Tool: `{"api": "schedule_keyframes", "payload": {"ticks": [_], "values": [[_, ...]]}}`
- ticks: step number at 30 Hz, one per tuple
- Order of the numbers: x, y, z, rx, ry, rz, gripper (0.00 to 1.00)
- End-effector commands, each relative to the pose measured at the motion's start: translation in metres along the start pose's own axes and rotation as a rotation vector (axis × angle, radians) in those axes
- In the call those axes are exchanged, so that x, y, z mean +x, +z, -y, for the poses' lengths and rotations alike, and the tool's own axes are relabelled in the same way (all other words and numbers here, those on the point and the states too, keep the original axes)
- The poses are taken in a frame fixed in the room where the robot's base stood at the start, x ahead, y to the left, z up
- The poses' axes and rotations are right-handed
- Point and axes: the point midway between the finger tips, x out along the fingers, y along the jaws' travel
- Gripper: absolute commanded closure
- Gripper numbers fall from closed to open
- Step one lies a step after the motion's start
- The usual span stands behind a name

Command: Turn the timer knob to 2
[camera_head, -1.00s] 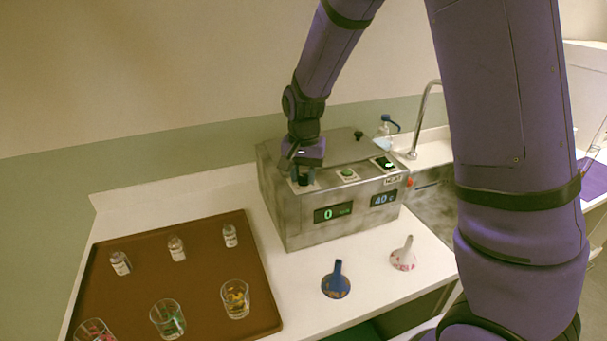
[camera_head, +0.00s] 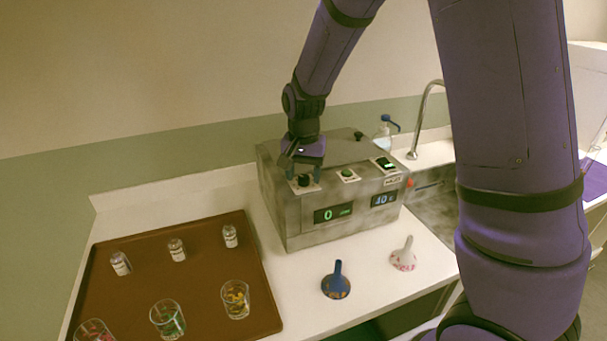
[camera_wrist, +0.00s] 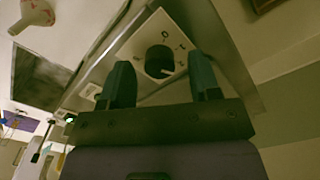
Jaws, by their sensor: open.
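The timer knob (camera_head: 304,181) is a dark round knob on a white plate at the left of the grey machine's sloped top edge. The display (camera_head: 333,213) below it reads 0 in green. My gripper (camera_head: 304,174) is open just above the knob, with its two fingers spread to either side. In the wrist view the knob (camera_wrist: 160,60) shows between and beyond the open fingertips (camera_wrist: 161,82), apart from both. Small marks stand around it on the plate; I cannot read clearly which one it points to.
A brown tray (camera_head: 205,285) with bottles and glasses lies left. Two funnels, blue (camera_head: 336,283) and white (camera_head: 404,257), stand in front.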

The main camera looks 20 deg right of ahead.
Motion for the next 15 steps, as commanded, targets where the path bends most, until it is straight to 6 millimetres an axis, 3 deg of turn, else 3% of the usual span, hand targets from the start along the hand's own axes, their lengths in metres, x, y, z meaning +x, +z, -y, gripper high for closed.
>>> {"api": "schedule_keyframes", "payload": {"ticks": [15], "values": [[-0.086,-0.001,0.0,0.0,-0.003,-0.004,0.43]]}}
